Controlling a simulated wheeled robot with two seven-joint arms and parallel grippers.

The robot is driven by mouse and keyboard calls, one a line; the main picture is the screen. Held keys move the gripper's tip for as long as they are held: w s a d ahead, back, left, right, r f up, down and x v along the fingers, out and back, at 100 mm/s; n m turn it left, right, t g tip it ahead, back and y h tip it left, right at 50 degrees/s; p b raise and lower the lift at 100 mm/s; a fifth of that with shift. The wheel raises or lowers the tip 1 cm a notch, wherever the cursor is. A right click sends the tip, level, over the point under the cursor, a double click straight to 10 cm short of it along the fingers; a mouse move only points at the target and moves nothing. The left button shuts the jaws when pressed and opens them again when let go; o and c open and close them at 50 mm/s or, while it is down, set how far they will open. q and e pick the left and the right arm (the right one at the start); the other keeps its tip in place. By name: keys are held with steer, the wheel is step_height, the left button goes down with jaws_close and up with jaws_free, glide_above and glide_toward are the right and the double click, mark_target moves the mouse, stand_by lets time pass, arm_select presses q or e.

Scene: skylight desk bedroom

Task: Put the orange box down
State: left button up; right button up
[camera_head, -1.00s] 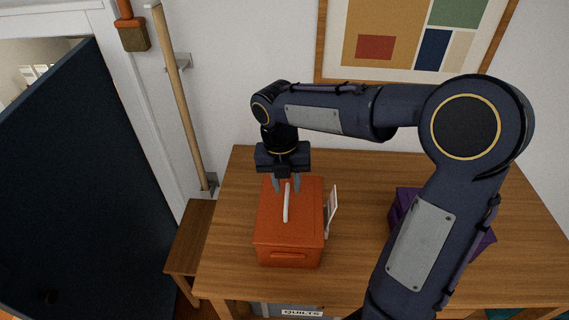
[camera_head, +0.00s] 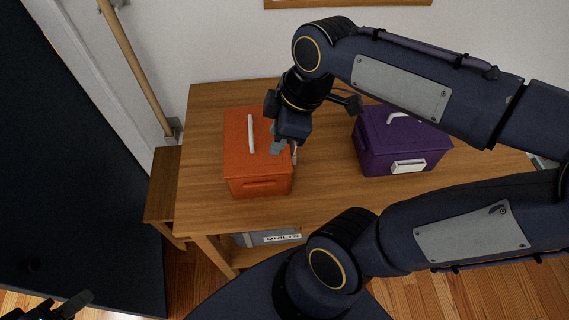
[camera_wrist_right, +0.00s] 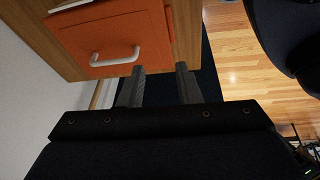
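The orange box (camera_head: 238,170) stands upright on the left part of the wooden table (camera_head: 320,200), with its white handle (camera_head: 251,134) free on top. My right gripper (camera_head: 284,149) is just right of the handle, over the box's right edge, with nothing between its fingers. In the right wrist view its two fingers (camera_wrist_right: 160,87) are spread apart, and the orange box (camera_wrist_right: 130,25) with the white handle (camera_wrist_right: 115,58) lies beyond them at upper left. My left gripper (camera_head: 72,304) shows only partly at the lower left corner, away from the table; its opening is unclear.
A purple box (camera_head: 385,150) with a white handle and label stands on the table to the right. A grey bin labelled QUILTS (camera_head: 255,241) sits under the table. A low wooden stand (camera_head: 163,190) and a dark door (camera_head: 60,170) are at left.

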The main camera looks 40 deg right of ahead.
steer(key=s+a+f+m+t+y, duration=0.1)
steer(key=s+m, duration=0.4)
steer(key=m, duration=0.7)
steer(key=shift+s+a+f+t, duration=0.25)
steer(key=shift+a+f+t, duration=0.5)
steer(key=shift+f, duration=0.55)
